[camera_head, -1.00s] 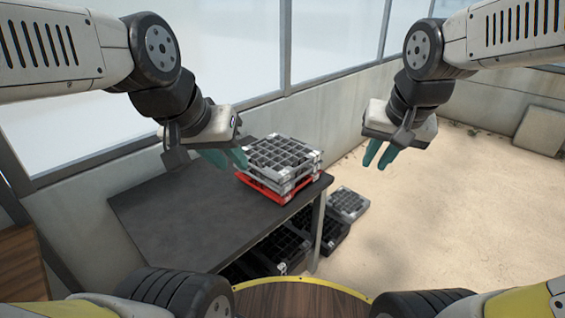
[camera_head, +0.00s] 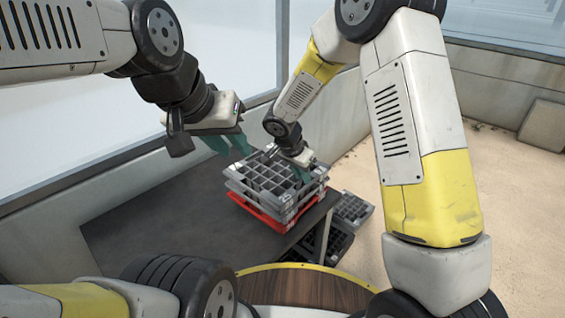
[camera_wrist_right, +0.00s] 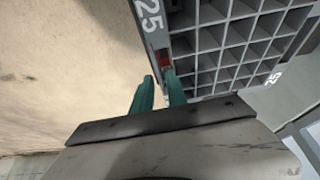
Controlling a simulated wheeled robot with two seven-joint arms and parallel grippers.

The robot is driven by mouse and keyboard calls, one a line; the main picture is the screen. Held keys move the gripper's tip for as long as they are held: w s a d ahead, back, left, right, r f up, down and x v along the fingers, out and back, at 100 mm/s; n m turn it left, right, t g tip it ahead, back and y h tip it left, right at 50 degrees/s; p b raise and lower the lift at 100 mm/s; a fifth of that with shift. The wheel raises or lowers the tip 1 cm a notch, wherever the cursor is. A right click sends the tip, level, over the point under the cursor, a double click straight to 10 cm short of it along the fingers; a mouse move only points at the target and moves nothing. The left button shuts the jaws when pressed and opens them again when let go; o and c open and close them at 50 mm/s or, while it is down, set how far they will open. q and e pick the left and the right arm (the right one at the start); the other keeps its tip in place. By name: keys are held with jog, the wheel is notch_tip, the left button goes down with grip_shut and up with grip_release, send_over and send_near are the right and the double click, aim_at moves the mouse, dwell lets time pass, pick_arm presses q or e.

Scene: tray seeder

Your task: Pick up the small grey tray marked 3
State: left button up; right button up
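A stack of grey gridded trays (camera_head: 232,187) sits on a red tray (camera_head: 250,207) at the table's right end. The right wrist view shows a grey tray rim (camera_wrist_right: 150,22) marked 25, and another 25 on a grey surface at the right. I cannot read a 3 anywhere. My right gripper (camera_wrist_right: 158,88) is open, its teal fingers at the rim's end; I cannot tell whether they touch it. In the head view it is at the stack's far right side. My left gripper (camera_head: 228,143) is open and empty, above and left of the stack.
The dark table (camera_head: 160,222) is clear left of the stack. A grey tray (camera_head: 352,209) and dark trays (camera_head: 328,243) are low, right of and below the table. A window wall runs behind. Sandy floor is open at right.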

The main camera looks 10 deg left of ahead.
aim_at(307, 186)
jog(key=shift+x, duration=3.1)
jog(key=shift+s+d+f, duration=0.1)
jog(key=shift+s+f, duration=0.05)
jog(key=shift+f, duration=0.1)
jog(key=shift+c, duration=0.2)
grip_shut()
